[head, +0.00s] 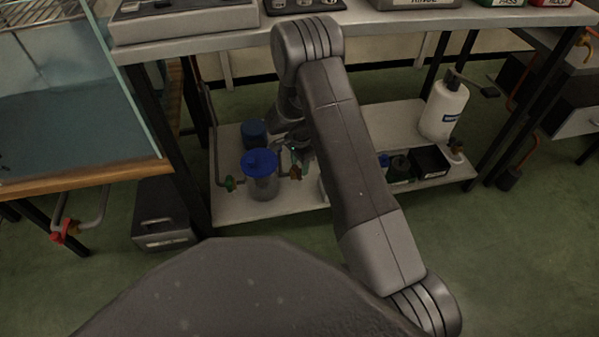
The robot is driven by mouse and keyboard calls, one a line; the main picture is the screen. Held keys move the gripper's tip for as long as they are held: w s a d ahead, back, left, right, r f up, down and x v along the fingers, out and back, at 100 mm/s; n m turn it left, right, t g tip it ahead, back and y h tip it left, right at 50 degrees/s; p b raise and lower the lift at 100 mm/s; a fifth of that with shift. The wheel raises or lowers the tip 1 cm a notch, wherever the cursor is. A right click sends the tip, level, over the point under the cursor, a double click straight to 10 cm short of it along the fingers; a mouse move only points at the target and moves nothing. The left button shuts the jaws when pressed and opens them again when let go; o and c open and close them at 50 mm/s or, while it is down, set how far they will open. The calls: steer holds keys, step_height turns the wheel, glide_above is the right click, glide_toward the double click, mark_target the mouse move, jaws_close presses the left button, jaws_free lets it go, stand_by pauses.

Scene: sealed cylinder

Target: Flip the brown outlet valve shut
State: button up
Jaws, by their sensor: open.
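A clear cylinder (263,184) with a blue lid (259,163) stands upright on the low white shelf. The brown outlet valve (296,173) is on its right side, small in the head view; I cannot tell its handle's angle. A green valve (230,183) on a grey pipe is on the cylinder's left side. My gripper (301,158) is open, just above and beside the brown valve. My arm partly hides the fingers, and I cannot tell whether they touch the valve.
A dark blue container (254,133) stands behind the cylinder. A white pump bottle (443,108) and a black box (430,162) are at the shelf's right. The upper bench (385,18) overhangs the shelf. A glass-walled tank (75,120) stands at left.

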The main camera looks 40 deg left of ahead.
mark_target(297, 171)
steer(key=shift+f+b, duration=0.3)
steer(key=shift+f, duration=1.1)
steer(key=shift+c, duration=0.5)
steer(key=c, duration=0.9)
steer(key=shift+s+a+m, duration=0.2)
steer(key=shift+s+m, duration=0.1)
steer(key=shift+m, duration=0.6)
steer(key=o, duration=1)
step_height(297, 171, up, 14)
steer(key=p, duration=0.5)
